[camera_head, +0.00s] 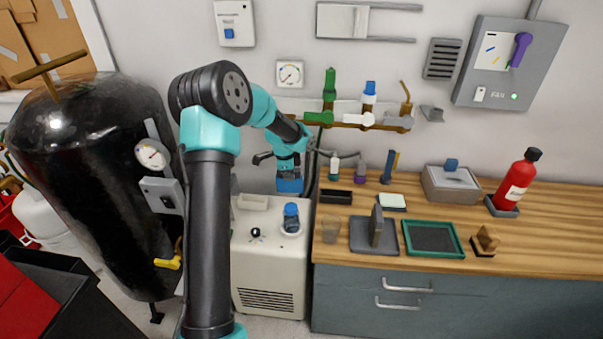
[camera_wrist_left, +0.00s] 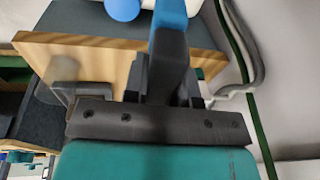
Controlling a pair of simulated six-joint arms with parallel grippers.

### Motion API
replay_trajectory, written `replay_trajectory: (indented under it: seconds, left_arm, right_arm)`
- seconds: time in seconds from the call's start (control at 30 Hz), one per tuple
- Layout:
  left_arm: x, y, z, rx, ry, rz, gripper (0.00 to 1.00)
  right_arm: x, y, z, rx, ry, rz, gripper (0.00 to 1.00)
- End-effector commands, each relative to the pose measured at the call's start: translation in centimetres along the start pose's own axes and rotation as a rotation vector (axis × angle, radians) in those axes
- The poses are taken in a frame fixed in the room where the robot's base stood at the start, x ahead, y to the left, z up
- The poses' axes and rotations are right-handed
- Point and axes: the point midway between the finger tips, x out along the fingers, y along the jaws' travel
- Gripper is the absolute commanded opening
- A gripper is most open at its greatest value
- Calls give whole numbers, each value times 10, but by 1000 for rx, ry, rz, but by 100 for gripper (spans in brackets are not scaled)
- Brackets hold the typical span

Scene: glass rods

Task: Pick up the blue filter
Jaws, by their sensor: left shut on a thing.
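The blue filter (camera_head: 290,186) hangs below my left gripper (camera_head: 288,166) in the head view, above the white machine. My left gripper is shut on it. My right gripper is not in view.
A jar with a blue lid (camera_head: 291,212) stands on the white cabinet (camera_head: 268,270) below the gripper. A wall pipe with valves (camera_head: 345,121) is just right of the arm. The wooden bench (camera_head: 540,240) holds trays, small bottles and a red extinguisher (camera_head: 516,180). A black tank (camera_head: 90,190) stands left.

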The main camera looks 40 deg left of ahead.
Motion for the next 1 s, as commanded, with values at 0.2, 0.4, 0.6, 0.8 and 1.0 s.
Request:
replay_trajectory:
  seconds: [0.2, 0.4, 0.6, 0.8, 1.0]
  left_arm:
    - [0, 1, 5, 0, 0, 1, 0]
    - [0, 1, 4, 0, 0, 1, 0]
    - [0, 1, 4, 0, 0, 1, 0]
    - [0, 1, 3, -1, 0, 0, 0]
    - [-7, 5, -14, -31, -4, -3, 0]
  right_arm:
    - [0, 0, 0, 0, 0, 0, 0]
    - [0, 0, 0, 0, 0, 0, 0]
    - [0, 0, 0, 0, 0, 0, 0]
    - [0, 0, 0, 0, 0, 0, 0]
    - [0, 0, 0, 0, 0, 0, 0]
